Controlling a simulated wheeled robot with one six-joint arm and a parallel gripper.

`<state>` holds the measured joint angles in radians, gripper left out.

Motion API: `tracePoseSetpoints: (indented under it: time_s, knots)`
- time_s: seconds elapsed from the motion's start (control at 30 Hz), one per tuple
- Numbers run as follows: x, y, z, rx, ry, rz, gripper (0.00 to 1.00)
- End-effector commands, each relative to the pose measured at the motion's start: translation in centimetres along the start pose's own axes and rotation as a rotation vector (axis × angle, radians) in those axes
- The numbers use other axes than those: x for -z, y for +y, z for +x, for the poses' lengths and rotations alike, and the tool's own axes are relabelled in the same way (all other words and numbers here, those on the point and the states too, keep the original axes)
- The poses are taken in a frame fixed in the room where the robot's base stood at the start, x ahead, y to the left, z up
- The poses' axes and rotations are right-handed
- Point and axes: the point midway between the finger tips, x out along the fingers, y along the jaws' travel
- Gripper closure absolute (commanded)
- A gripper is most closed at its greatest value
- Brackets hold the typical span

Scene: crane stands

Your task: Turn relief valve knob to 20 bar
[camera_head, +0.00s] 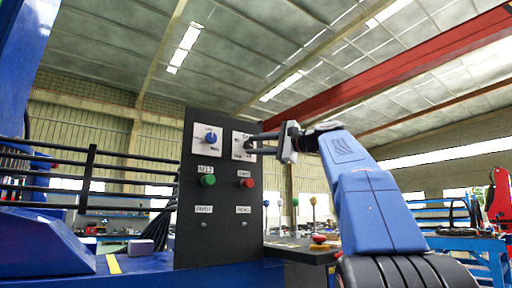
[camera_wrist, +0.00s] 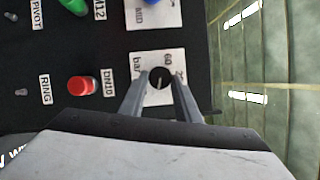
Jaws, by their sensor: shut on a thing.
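The relief valve knob (camera_wrist: 160,78) is small, round and black, on a white scale plate (camera_wrist: 143,68) marked "bar" and "60". In the head view this plate (camera_head: 237,137) is the upper right one on a dark upright panel (camera_head: 224,229). My gripper (camera_head: 254,149) reaches the plate from the right. In the wrist view its two fingers (camera_wrist: 160,88) are closed on opposite sides of the knob. A thin pale mark shows on the knob, but the value it points to cannot be read. The fingers and knob hide part of the scale.
A blue knob (camera_head: 211,137) sits on the plate to the left. Below are a green button (camera_head: 208,180) and a red button (camera_head: 247,183). Several ball-topped levers (camera_head: 313,201) and a red mushroom button (camera_head: 319,239) stand right of the panel, below my arm. Black rails (camera_head: 88,178) lie left.

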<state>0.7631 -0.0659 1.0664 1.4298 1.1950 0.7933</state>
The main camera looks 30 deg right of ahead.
Motion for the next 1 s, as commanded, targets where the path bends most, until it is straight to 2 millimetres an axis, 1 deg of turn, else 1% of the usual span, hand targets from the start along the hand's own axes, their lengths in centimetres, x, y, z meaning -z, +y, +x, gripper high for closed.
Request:
tracePoseSetpoints:
  time_s: [0.2,0.4,0.6,1.0]
  knots:
    - [-0.03,-0.11,0.02,-0.054,-0.001,-0.125,0.93]
    - [0.0,-0.15,0.05,-0.084,-0.001,-0.194,0.93]
    - [-0.08,-0.2,0.04,-0.096,-0.002,-0.223,0.93]
    - [-0.08,-0.19,0.04,-0.098,-0.002,-0.227,0.93]
